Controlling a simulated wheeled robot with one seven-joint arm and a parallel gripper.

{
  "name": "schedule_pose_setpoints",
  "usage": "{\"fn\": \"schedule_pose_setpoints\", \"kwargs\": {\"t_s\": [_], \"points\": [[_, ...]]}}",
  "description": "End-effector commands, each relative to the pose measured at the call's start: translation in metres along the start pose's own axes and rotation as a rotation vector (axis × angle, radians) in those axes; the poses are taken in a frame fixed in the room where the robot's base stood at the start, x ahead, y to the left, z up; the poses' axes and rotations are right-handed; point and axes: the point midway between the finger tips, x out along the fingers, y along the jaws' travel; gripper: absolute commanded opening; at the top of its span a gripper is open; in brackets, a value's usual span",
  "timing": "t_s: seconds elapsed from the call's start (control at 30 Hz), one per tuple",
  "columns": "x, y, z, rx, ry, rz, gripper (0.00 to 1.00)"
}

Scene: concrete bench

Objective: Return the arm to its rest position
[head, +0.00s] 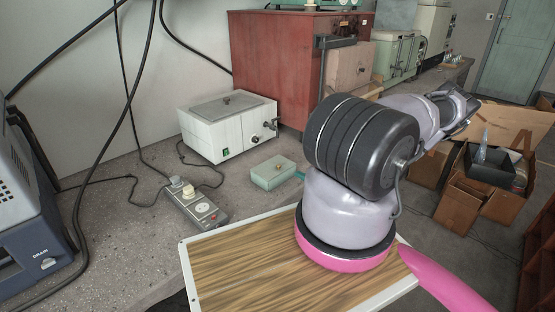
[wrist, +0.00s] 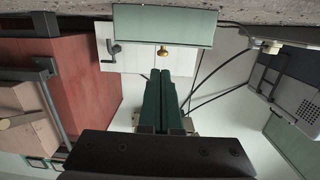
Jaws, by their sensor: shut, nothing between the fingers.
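My arm (head: 348,215) rises from the wooden-topped board in the head view and bends over to the right. Its dark banded joint and pale links cover much of the middle. My gripper (wrist: 162,74) shows in the wrist view as two dark green fingers, pressed together with nothing between them. They point at the small pale green box (wrist: 163,25), apparently short of it. In the head view this box (head: 273,173) sits on the bench. A teal sliver just right of it may be my fingertips; the rest of the gripper is hidden behind my arm.
A white lidded bath with a tap (head: 228,127) stands behind the green box. A power strip (head: 198,205) with cables lies to its left, and a blue-grey device (head: 32,210) at far left. A red cabinet (head: 275,70) stands behind. Cardboard boxes (head: 465,200) lie at right.

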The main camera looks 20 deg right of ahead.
Motion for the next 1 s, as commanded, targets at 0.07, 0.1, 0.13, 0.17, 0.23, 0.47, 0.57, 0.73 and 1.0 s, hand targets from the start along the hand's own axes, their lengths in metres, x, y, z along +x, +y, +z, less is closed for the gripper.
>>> {"fn": "schedule_pose_setpoints", "kwargs": {"t_s": [0.07, 0.1, 0.13, 0.17, 0.23, 0.47, 0.57, 0.73, 1.0], "points": [[-0.002, 0.000, 0.001, 0.000, 0.000, 0.000, 0.00], [-0.002, 0.000, 0.001, 0.000, 0.000, 0.000, 0.00], [-0.002, 0.000, 0.001, 0.000, -0.001, 0.000, 0.00], [-0.001, 0.001, 0.001, -0.001, -0.003, -0.001, 0.00], [0.000, 0.003, -0.001, -0.007, -0.024, -0.008, 0.00], [0.008, 0.036, -0.018, -0.052, -0.275, -0.045, 0.00], [0.012, 0.054, -0.036, -0.079, -0.419, -0.039, 0.00], [0.017, 0.079, -0.084, -0.123, -0.626, 0.013, 0.00], [0.021, 0.088, -0.193, -0.161, -0.846, 0.180, 0.00]]}}
